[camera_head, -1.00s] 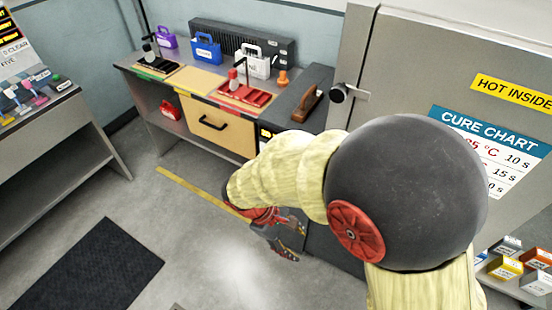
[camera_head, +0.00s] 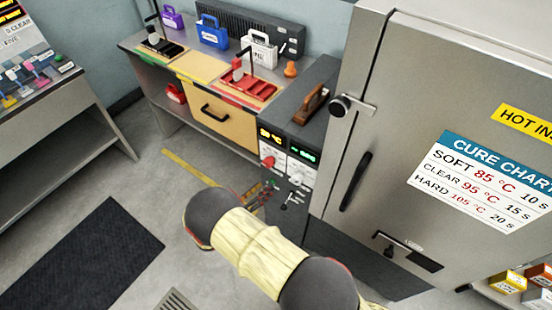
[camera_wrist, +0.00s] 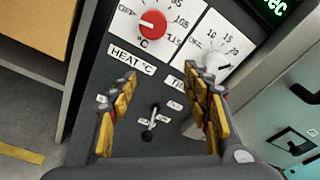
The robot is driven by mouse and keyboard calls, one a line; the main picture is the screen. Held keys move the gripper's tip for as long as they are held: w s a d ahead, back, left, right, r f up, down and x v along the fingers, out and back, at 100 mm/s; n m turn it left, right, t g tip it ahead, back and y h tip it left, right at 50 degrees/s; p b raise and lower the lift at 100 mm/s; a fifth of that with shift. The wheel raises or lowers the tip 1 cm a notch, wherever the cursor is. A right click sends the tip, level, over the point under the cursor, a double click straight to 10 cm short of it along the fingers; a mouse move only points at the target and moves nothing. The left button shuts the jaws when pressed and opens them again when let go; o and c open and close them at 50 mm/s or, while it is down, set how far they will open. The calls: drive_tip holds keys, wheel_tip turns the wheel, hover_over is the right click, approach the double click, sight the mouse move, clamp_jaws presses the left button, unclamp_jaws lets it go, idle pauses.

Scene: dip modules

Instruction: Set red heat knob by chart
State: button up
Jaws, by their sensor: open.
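The red heat knob (camera_wrist: 153,24) sits on a white dial plate marked OFF, 95, 105 and 115, above a HEAT °C label. A pale mark on it seems to lie toward OFF. It also shows in the head view (camera_head: 268,163). My gripper (camera_wrist: 160,76) is open and empty, facing the panel below the knob, apart from it. The cure chart (camera_head: 480,185) on the oven door reads SOFT 85 °C 10 s, CLEAR 95 °C 15 s, HARD 105 °C 20 s. A board at far left (camera_head: 18,32) shows the word CLEAR.
A white timer knob (camera_wrist: 217,65) is right of the heat knob, close to the right finger. A small black lever (camera_wrist: 151,123) stands between the fingers. The oven door (camera_head: 395,110) stands right of the panel. Open floor lies left.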

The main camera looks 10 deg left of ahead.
sight(267, 166)
drive_tip(key=shift+w+d+r+n+t+y+b, duration=0.1)
drive_tip(key=shift+w+r+n+t+b, duration=0.3)
drive_tip(key=shift+w, duration=1.15)
drive_tip(key=shift+w+r+n+t+y+b, duration=0.15)
drive_tip(key=shift+w+r+n, duration=0.6)
drive_tip(key=shift+w, duration=0.75)
drive_tip(key=shift+w+d+r+n+t+y+b, duration=0.1)
drive_tip(key=shift+w+r+n+t+b, duration=0.2)
drive_tip(key=shift+w+r, duration=0.85)
drive_tip(key=shift+w+f, duration=0.4)
drive_tip(key=shift+f, duration=0.05)
drive_tip(key=shift+c, duration=1.4)
drive_tip(key=c, duration=0.9)
